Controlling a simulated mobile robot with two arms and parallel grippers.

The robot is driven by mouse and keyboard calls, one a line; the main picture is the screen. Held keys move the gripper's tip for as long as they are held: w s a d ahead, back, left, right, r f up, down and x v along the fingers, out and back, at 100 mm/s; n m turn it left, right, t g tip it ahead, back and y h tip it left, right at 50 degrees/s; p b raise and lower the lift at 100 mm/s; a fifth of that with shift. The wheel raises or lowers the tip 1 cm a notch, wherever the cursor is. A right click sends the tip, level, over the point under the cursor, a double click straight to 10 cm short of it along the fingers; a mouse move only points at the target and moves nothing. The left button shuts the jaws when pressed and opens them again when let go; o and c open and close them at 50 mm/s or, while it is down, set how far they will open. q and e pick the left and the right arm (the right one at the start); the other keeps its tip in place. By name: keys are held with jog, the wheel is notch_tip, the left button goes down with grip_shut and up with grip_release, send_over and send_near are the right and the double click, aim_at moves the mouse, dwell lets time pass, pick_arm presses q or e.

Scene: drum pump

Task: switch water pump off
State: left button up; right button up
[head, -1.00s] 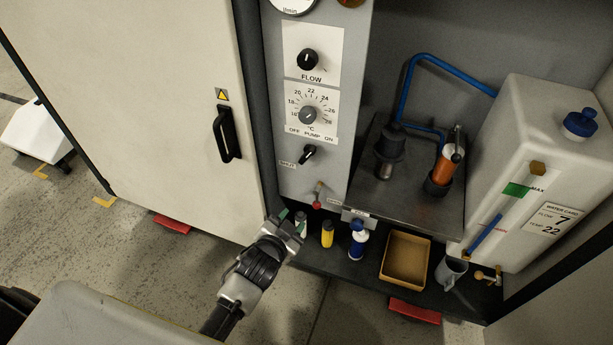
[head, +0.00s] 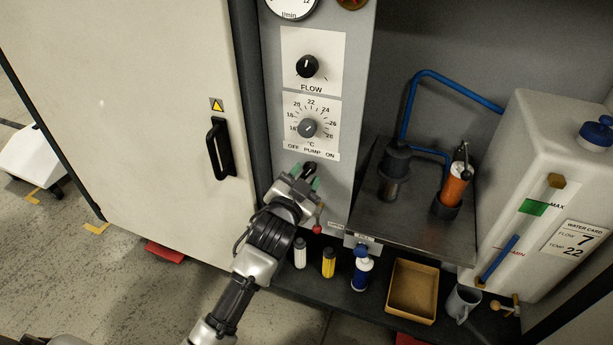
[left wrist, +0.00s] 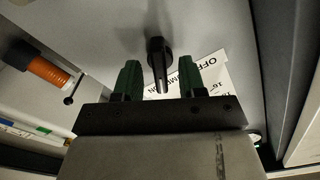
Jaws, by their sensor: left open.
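The black pump knob (head: 309,169) sits on the grey panel just below the OFF PUMP ON label (head: 312,150). In the left wrist view the knob (left wrist: 158,62) shows between the two green fingertips, with its bar toward me. My left gripper (head: 302,178) is open in front of the knob and partly hides it in the head view. The fingers (left wrist: 156,80) stand on either side of the knob with gaps, and I see no clear contact. My right gripper is not in view.
Above are the temperature dial (head: 309,128) and FLOW knob (head: 307,66). A red-tipped lever (head: 317,228) is close below my gripper. Bottles (head: 328,262) and a tan tray (head: 412,290) stand on the shelf. The cabinet door handle (head: 219,148) is at left.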

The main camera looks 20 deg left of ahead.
pick_arm(q)
jog(key=shift+w+d, duration=0.1)
jog(key=shift+w, duration=0.75)
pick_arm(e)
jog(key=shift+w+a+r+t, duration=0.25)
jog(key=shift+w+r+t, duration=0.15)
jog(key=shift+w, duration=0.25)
